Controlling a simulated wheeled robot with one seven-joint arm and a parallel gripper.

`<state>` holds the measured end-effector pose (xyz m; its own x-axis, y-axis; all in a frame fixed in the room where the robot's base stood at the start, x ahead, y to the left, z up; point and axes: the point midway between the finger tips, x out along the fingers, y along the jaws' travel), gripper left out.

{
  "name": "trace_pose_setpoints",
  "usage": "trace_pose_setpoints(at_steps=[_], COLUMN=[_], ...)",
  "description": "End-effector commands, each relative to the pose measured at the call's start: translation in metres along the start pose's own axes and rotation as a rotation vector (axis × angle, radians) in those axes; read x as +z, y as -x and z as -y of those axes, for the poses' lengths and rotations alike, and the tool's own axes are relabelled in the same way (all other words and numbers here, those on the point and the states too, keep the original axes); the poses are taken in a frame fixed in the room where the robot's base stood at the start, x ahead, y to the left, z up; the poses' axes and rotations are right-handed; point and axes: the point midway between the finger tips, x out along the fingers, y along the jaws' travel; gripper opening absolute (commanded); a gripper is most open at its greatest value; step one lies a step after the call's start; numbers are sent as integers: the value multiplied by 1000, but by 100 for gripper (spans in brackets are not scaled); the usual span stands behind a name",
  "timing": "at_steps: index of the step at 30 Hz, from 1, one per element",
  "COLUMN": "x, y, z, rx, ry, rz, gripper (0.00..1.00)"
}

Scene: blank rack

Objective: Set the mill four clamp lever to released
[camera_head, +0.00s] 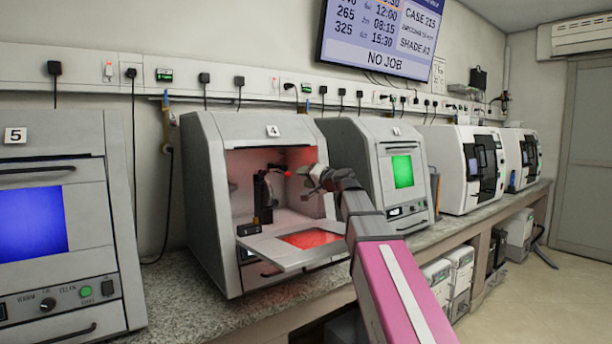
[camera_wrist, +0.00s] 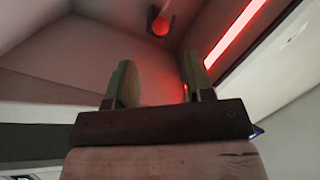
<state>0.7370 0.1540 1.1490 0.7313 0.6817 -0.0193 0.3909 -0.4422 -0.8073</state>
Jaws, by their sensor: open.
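Mill four (camera_head: 215,165) is the grey cabinet marked 4, with its front door (camera_head: 280,250) folded down flat and its chamber lit red. Inside stands a dark clamp mechanism (camera_head: 264,195). The clamp lever (camera_head: 287,173) is a short dark arm with a red ball end, pointing right toward my gripper. My gripper (camera_head: 308,178) is at the chamber's right front, open and empty, just right of the red ball. In the wrist view, the red ball of the lever (camera_wrist: 160,27) lies beyond my open fingertips (camera_wrist: 160,78), apart from them.
The chamber's right wall and front frame are close to my gripper. A red light strip (camera_wrist: 240,38) runs along the chamber edge. Mill 5 (camera_head: 60,220) stands left, another mill (camera_head: 375,165) right. The granite counter (camera_head: 200,305) runs below.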

Motion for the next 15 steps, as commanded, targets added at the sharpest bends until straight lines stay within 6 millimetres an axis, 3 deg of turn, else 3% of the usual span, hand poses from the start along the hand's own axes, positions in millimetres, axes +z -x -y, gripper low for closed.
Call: trace_pose_setpoints(at_steps=[8, 15], x=[5, 3], y=[-13, -44], z=[4, 4], rx=[-14, -13], ry=[-38, -36], rz=[-16, -16], gripper=[48, 48])
